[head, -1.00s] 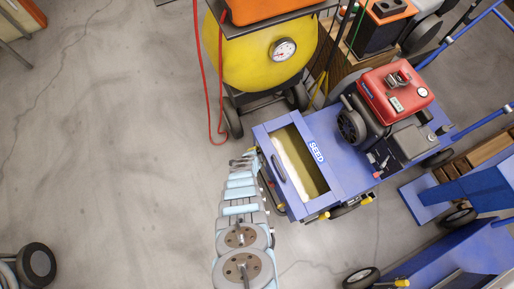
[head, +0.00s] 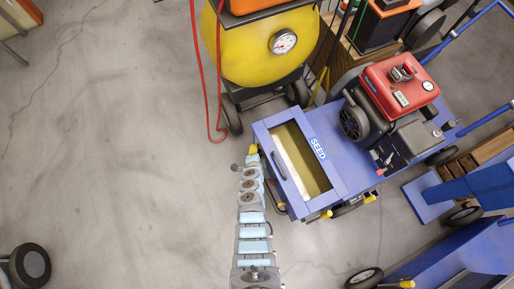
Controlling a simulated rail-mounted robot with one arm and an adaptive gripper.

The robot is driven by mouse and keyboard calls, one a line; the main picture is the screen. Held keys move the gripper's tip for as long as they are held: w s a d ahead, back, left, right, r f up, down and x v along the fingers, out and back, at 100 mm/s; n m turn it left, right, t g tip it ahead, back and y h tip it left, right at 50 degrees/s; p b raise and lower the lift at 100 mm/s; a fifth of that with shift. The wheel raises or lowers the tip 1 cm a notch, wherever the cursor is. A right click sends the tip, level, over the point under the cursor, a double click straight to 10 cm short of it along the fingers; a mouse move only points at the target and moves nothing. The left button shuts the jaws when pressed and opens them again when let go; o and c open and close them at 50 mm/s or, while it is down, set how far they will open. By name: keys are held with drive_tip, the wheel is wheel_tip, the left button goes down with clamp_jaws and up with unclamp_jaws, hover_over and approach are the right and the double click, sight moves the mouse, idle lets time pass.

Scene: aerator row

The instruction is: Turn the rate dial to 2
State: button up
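The blue seeder (head: 265,137), labelled SEED, stands right of my arm with its hopper (head: 314,172) open and pale material inside. I cannot make out the rate dial or its numbers; the seeder's left side faces my arm and is seen steeply from above. My arm reaches up from the bottom edge to the seeder's left side. My gripper (head: 240,167) is at the arm's far end, small and mostly hidden by the wrist. I cannot tell whether its fingers are open or touching anything.
A red engine (head: 400,85) sits on the seeder's back. A yellow tank (head: 238,50) with a gauge and a hanging red hose (head: 209,100) stands just above. More blue equipment (head: 470,250) is at lower right.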

drive_tip(key=shift+f+t+b, duration=0.25)
drive_tip(key=shift+t+b, duration=0.15)
drive_tip(key=shift+b, duration=0.65)
drive_tip(key=b, duration=0.2)
drive_tip(key=t+b, duration=0.1)
drive_tip(key=b, duration=0.1)
drive_tip(key=shift+s+f+m, duration=0.25)
drive_tip(key=shift+f+m, duration=0.05)
drive_tip(key=shift+f, duration=0.05)
drive_tip(key=shift+w+r+t+y+b, duration=0.15)
drive_tip(key=shift+t+y+b, duration=0.15)
drive_tip(key=shift+t+b, duration=0.15)
drive_tip(key=shift+r, duration=0.15)
drive_tip(key=shift+w+r, duration=0.1)
drive_tip(key=shift+r, duration=0.05)
drive_tip(key=shift+w+r, duration=0.1)
drive_tip(key=shift+r, duration=0.1)
